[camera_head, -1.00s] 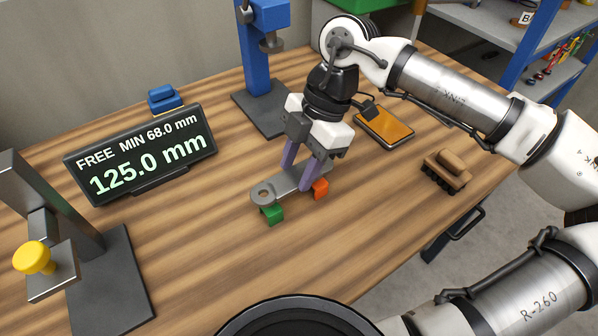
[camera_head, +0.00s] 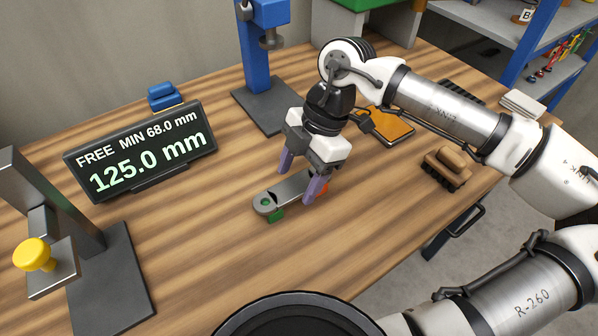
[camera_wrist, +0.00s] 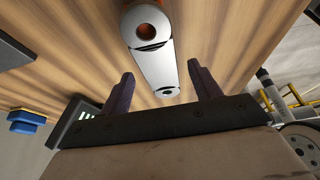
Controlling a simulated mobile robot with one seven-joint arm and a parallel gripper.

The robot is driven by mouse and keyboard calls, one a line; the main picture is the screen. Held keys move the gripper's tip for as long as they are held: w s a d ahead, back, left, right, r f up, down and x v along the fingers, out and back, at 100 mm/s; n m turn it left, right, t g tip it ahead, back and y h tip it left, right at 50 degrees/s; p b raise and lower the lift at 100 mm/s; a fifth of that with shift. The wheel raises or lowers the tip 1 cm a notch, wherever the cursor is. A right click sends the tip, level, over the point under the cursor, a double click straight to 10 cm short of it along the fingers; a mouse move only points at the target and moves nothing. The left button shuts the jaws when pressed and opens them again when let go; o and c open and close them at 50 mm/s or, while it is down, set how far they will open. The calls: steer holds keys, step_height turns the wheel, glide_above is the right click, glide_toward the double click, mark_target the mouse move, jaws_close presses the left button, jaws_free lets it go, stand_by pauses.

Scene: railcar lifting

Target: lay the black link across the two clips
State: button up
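The link (camera_head: 285,191), a dark grey flat bar with a hole at its end, lies across the green clip (camera_head: 277,215) and the orange clip (camera_head: 325,187) on the table. Green shows through its near hole. In the wrist view the link (camera_wrist: 153,62) looks pale, and orange shows through one hole. My gripper (camera_head: 300,177) is open, its purple fingers apart on either side of the link. In the wrist view the gripper (camera_wrist: 160,73) shows a gap between each finger and the link. Most of the orange clip is hidden by a finger.
A display (camera_head: 140,155) reads "FREE MIN 68.0 mm, 125.0 mm". A blue stand (camera_head: 264,60) is behind the gripper, and a grey stand with a yellow knob (camera_head: 34,254) is at left. The front table is clear.

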steer(key=shift+r, duration=0.1)
steer(key=shift+r+p, duration=0.25)
steer(key=shift+p, duration=0.1)
steer(key=b+v, duration=0.2)
steer(key=v, duration=0.9)
steer(key=shift+w+d+r, duration=0.2)
steer(key=shift+r, duration=0.1)
